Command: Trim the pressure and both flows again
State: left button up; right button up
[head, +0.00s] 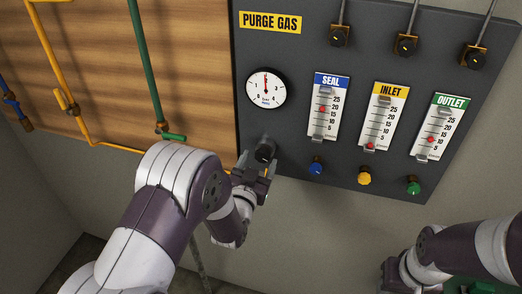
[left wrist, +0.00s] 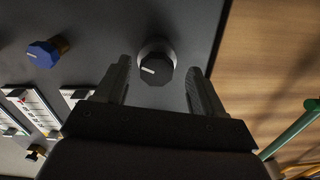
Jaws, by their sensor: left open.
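The pressure gauge (head: 266,88) on the dark purge gas panel has its needle pointing about straight up. Below it is a black knob (head: 265,150); in the left wrist view the knob (left wrist: 156,68) shows a white mark. My left gripper (head: 257,165) is open, its fingers on either side of the knob with gaps visible. The flow meters are SEAL (head: 327,107), red float near 20, INLET (head: 382,117), float near the bottom, and OUTLET (head: 439,128), float low. Their knobs are blue (head: 317,167), yellow (head: 364,178) and green (head: 414,187). My right gripper (head: 394,279) is at the lower right, fingers unclear.
Several brass fittings (head: 405,45) with thin pipes sit along the panel top. Left of the panel is a wooden board with a yellow pipe (head: 55,60) and a green pipe (head: 143,65) with a handle. The wall below the panel is bare.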

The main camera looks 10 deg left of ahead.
aim_at(262, 158)
pick_arm(q)
jog(key=shift+w+r, duration=0.1)
jog(key=shift+w, duration=0.75)
jog(key=shift+w+d, duration=0.35)
jog(key=shift+w, duration=0.3)
jog(key=shift+a, duration=0.1)
jog(key=shift+w, duration=0.1)
jog(key=c, duration=1.1)
jog(key=shift+o, duration=0.2)
